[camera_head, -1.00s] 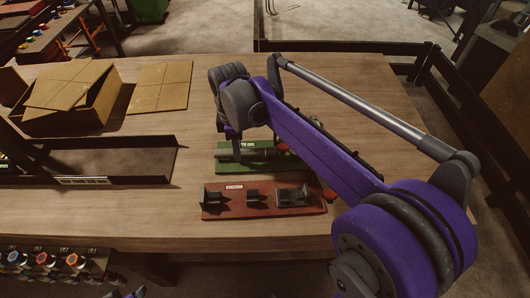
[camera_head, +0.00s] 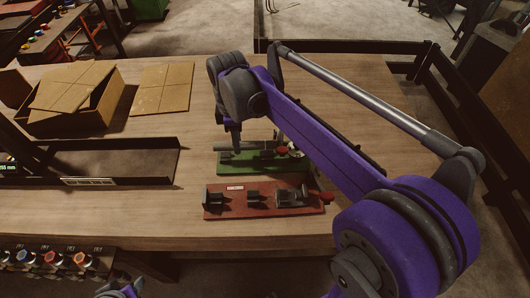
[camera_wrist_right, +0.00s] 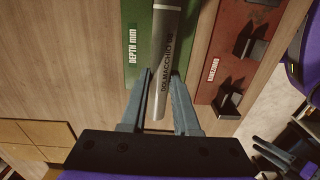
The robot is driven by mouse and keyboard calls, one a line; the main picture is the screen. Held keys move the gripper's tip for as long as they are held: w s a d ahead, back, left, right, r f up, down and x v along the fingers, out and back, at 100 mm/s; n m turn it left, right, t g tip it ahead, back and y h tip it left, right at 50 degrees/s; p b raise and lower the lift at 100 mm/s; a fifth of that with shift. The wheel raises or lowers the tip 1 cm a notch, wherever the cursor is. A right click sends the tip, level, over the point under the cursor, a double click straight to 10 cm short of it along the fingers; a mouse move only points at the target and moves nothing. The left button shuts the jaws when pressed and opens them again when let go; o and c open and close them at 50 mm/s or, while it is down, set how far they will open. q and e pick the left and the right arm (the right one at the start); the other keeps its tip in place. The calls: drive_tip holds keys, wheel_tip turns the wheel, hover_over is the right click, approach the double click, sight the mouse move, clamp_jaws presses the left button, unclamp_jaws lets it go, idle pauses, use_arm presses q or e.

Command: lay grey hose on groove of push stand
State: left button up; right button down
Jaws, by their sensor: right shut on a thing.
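The grey hose (camera_wrist_right: 168,60) is a straight grey tube with dark lettering in the right wrist view. My right gripper (camera_wrist_right: 160,76) is shut around it near its end. In the head view the hose (camera_head: 228,147) shows as a small grey bar at my right gripper (camera_head: 237,149), over the left part of a green stand (camera_head: 245,166). The green stand also shows in the right wrist view (camera_wrist_right: 139,72), marked "DEPTH mm". The hose appears slightly above it; its contact with any groove is hidden.
A red stand (camera_head: 242,212) with dark blocks lies in front of the green one. An open cardboard box (camera_head: 98,108) and a flat cardboard sheet (camera_head: 162,88) lie at the back left. A black frame (camera_head: 110,143) stands at left. Table between is clear.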

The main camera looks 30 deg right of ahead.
use_arm(q)
drive_tip(key=shift+w+r+p, duration=0.25)
drive_tip(key=shift+r+p, duration=0.1)
drive_tip(key=shift+r, duration=0.25)
drive_tip(key=shift+w+r+p, duration=0.25)
drive_tip(key=shift+r+p, duration=0.1)
drive_tip(key=shift+r, duration=0.2)
use_arm(e)
drive_tip(key=shift+r, duration=1.5)
